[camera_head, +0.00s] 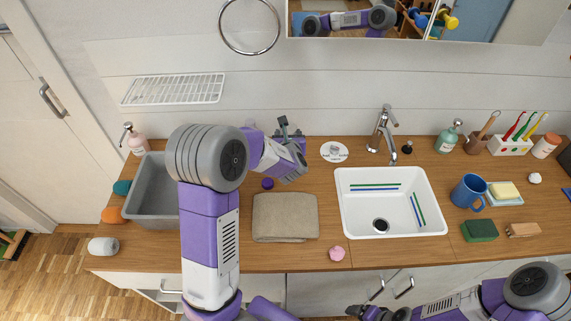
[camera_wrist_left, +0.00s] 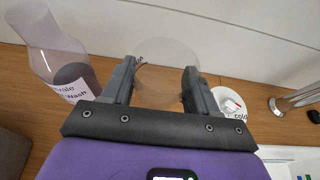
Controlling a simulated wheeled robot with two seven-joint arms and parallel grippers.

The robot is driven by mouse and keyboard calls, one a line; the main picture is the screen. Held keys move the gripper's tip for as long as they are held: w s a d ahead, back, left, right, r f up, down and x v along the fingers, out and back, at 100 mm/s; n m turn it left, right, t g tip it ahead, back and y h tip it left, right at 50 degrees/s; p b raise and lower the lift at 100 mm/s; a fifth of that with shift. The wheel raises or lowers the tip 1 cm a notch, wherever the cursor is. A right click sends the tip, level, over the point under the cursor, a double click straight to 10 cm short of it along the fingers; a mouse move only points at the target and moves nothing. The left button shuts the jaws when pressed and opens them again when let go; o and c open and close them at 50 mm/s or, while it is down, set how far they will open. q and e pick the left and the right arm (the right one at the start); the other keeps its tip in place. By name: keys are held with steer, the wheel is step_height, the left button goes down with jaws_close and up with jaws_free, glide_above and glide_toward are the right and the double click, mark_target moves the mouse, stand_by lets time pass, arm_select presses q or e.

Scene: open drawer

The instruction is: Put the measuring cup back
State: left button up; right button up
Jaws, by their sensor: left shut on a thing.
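The measuring cup (camera_wrist_left: 166,72) looks like a clear, round, see-through vessel between my left gripper's fingers in the left wrist view. My left gripper (camera_wrist_left: 160,78) is shut on it, with a dark finger on each side. In the head view my left gripper (camera_head: 290,128) is over the back of the counter, left of the tap; the cup is hard to make out there. My right gripper (camera_head: 376,312) is low at the bottom edge, in front of the counter, and its jaws are not clear. A drawer (camera_head: 160,296) stands partly open below the counter at the left.
A round white disc (camera_head: 334,151) lies right of my left gripper. A mouthwash bottle (camera_wrist_left: 62,66) stands left of it. A folded towel (camera_head: 285,217), a grey bin (camera_head: 146,201) and the sink (camera_head: 428,178) are on the counter. A pink item (camera_head: 337,254) lies near the front edge.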

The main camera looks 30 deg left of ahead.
arm_select(q)
steer(key=shift+w+a, duration=0.1)
steer(key=shift+a, duration=0.35)
step_height(320, 180, down, 10)
steer(key=b, duration=0.2)
steer(key=shift+w+a+r+b, duration=0.1)
steer(key=shift+r+b, duration=0.05)
steer(key=shift+b, duration=0.25)
steer(key=o, duration=1)
steer(key=shift+o, duration=0.2)
